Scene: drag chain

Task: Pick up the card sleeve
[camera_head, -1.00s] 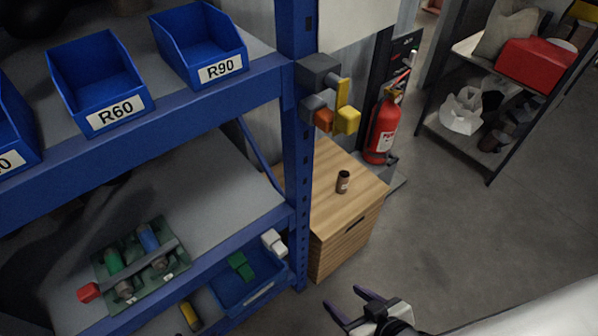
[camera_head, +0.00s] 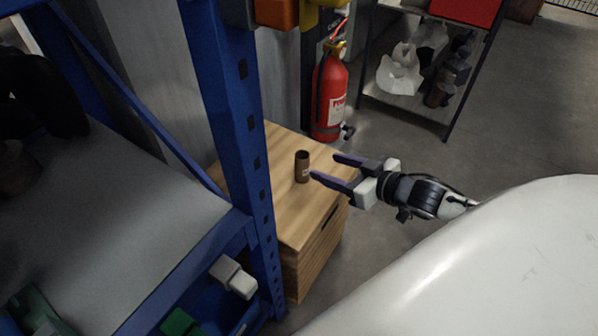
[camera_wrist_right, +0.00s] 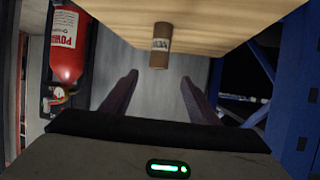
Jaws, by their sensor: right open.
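The card sleeve (camera_head: 302,168) is a small brown tube with a pale label. It stands upright on the wooden cabinet (camera_head: 275,195) near its right side. It also shows in the right wrist view (camera_wrist_right: 161,47), upside down in the picture, roughly in line with the gap between the fingers. My right gripper (camera_head: 325,166) is open and empty, its two dark fingers pointing left at the sleeve from just right of it. The fingers (camera_wrist_right: 158,88) appear apart from the sleeve in the wrist view. My left gripper is not in view.
A blue shelf post (camera_head: 235,120) rises close to the left of the cabinet. A red fire extinguisher (camera_head: 329,95) stands behind the cabinet. A dark shelf rack (camera_head: 450,45) is at the back right. Open floor lies between the rack and my arm.

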